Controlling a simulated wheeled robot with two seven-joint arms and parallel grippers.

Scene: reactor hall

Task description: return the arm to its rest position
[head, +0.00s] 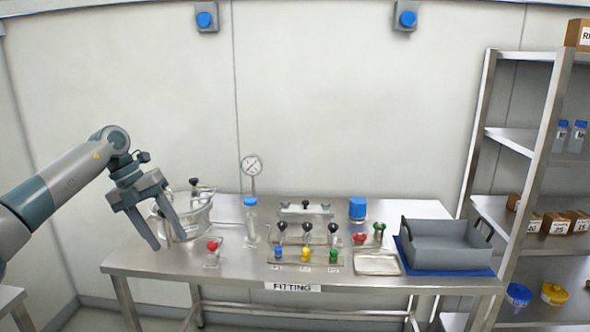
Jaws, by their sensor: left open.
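My left arm (65,182) comes in from the left, raised in front of the steel table's left end. My left gripper (168,232) is open, with its two fingers pointing down and nothing visible between them. In the picture its fingers overlap a clear round vessel (201,218) with a black-handled part on top; I cannot tell whether they touch it. My right gripper is not in view.
The steel table (150,262) holds a red-topped fitting (212,248), a blue-capped bottle (251,225), a gauge (252,166), a rack of coloured pieces (290,256) and a grey tray (445,250). A shelf unit (520,190) stands at right. Space above the table's middle is clear.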

